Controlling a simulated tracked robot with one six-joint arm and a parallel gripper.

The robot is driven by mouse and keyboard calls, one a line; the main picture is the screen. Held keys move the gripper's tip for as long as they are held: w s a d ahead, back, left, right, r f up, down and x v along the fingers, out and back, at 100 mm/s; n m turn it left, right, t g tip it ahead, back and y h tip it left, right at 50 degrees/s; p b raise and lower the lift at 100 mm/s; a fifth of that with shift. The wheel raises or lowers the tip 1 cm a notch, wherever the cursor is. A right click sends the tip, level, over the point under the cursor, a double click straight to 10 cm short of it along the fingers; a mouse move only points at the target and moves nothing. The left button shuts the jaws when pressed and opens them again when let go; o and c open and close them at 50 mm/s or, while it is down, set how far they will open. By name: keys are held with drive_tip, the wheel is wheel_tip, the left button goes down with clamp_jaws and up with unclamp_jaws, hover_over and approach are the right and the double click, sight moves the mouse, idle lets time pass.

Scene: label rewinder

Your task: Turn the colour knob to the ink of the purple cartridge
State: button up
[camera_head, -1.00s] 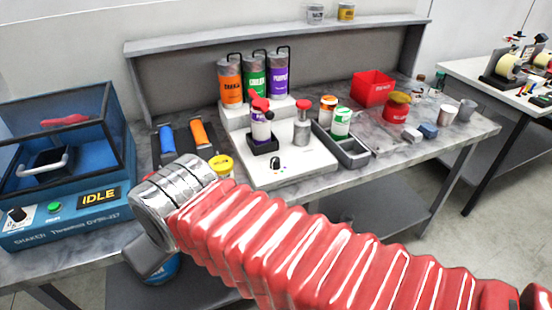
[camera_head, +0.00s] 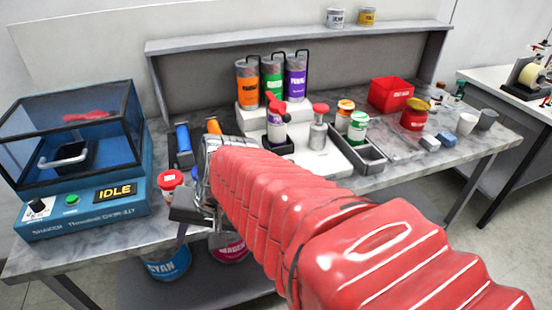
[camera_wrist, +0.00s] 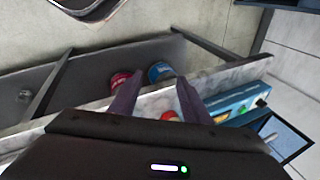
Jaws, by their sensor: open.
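The purple cartridge (camera_head: 295,78) stands upright at the right end of a row with an orange cartridge (camera_head: 247,83) and a green cartridge (camera_head: 272,80) on the white dispenser (camera_head: 325,162). The front of the dispenser and its black colour knob are hidden behind my red-sleeved arm in the head view. My gripper (camera_head: 188,222) hangs at the bench's front edge, left of the dispenser and apart from it. In the wrist view, my gripper (camera_wrist: 160,78) has its two fingers spread with nothing held between them.
A blue shaker (camera_head: 85,208) marked IDLE stands left. A red-lidded jar (camera_head: 171,180) is close beside my gripper. A grey tray (camera_head: 372,165), red bin (camera_head: 390,94) and several cups fill the right side. Cyan (camera_head: 167,264) and magenta (camera_head: 230,247) buckets sit below.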

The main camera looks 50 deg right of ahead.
drive_tip(key=w+d+f+m+t+y, duration=0.1)
drive_tip(key=d+m+t, duration=0.1)
drive_tip(key=d+m, duration=0.6)
drive_tip(key=w+d+f+m+t+y, duration=0.1)
drive_tip(key=d+f+m+t, duration=0.15)
drive_tip(key=d+m, duration=0.55)
drive_tip(key=s+d+m+t+h, duration=0.1)
drive_tip(key=s+d+m+h, duration=0.1)
drive_tip(key=d, duration=0.4)
drive_tip(key=s+d+r+m+t+h, duration=0.1)
drive_tip(key=s+d+m+t+h, duration=0.1)
drive_tip(key=s+d+m, duration=0.2)
drive_tip(key=s+d+r+m+t+h, duration=0.1)
drive_tip(key=s+d+m+h, duration=0.1)
drive_tip(key=d+m, duration=0.5)
drive_tip(key=shift+s+d+t+h, duration=0.4)
drive_tip(key=shift+s+d, duration=0.35)
drive_tip(key=shift+d, duration=0.35)
drive_tip(key=x, duration=1.3)
drive_tip(key=shift+w+f, duration=0.2)
drive_tip(key=shift+w, duration=0.15)
